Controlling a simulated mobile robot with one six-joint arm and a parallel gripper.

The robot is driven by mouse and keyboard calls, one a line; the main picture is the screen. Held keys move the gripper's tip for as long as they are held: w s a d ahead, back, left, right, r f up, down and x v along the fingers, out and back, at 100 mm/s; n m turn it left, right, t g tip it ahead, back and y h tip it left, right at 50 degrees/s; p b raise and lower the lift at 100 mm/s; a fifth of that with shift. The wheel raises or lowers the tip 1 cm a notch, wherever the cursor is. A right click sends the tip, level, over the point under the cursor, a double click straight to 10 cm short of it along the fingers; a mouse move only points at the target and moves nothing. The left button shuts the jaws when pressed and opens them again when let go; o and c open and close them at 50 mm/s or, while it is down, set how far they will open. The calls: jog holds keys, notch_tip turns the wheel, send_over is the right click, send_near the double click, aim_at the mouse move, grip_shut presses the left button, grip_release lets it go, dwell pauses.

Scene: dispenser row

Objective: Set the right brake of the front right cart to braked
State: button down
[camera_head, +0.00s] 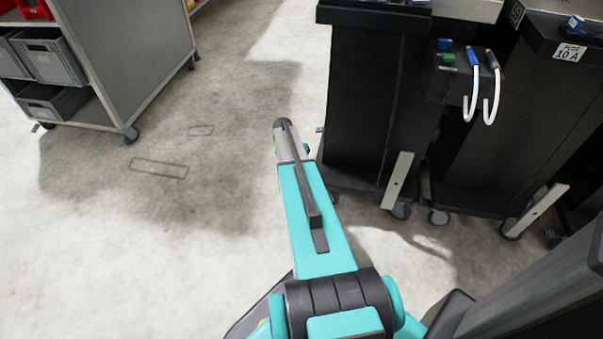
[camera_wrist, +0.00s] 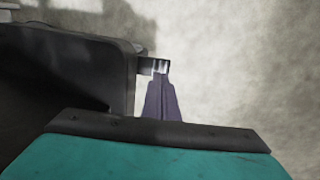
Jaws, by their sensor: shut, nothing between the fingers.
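In the wrist view my gripper (camera_wrist: 161,80) is shut and empty, its dark fingers pointing away from the camera. Its tips are at a small dark tab with a bright metallic end (camera_wrist: 154,66). I cannot tell whether they touch. The tab sticks out from a dark body (camera_wrist: 75,70) on the left and may be a brake pedal; its setting is unclear. In the head view a tall dark cart (camera_head: 362,95) stands right of my arm, with a wheel (camera_head: 400,211) at its base. My arm hides the gripper there.
Another dark cart (camera_head: 535,125) stands close on the right. A grey shelf cart (camera_head: 128,55) with grey bins (camera_head: 48,60) stands at the upper left. The pale floor left of my arm is clear.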

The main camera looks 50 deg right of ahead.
jog(key=p+v, duration=0.2)
jog(key=v, duration=0.9)
jog(key=shift+p, duration=0.4)
jog(key=shift+s, duration=0.1)
jog(key=s+a+n+g+p, duration=0.1)
jog(key=s+a+n+p, duration=0.1)
jog(key=a+p, duration=0.8)
jog(key=s+a+n+g+p, duration=0.1)
jog(key=s+a+n+p, duration=0.15)
jog(key=a, duration=1.35)
jog(key=s+a+r+n+p, duration=0.3)
jog(key=s+a+p, duration=0.2)
jog(key=s+a, duration=0.4)
jog(key=s+a+r+n+y+p, duration=0.1)
jog(key=s+a+r+n+p, duration=0.3)
jog(key=s+a, duration=0.6)
jog(key=s+p, duration=0.1)
jog(key=s, duration=0.4)
jog(key=shift+a+r+g+y, duration=0.2)
jog(key=shift+r+g+y, duration=0.1)
jog(key=shift+g, duration=0.1)
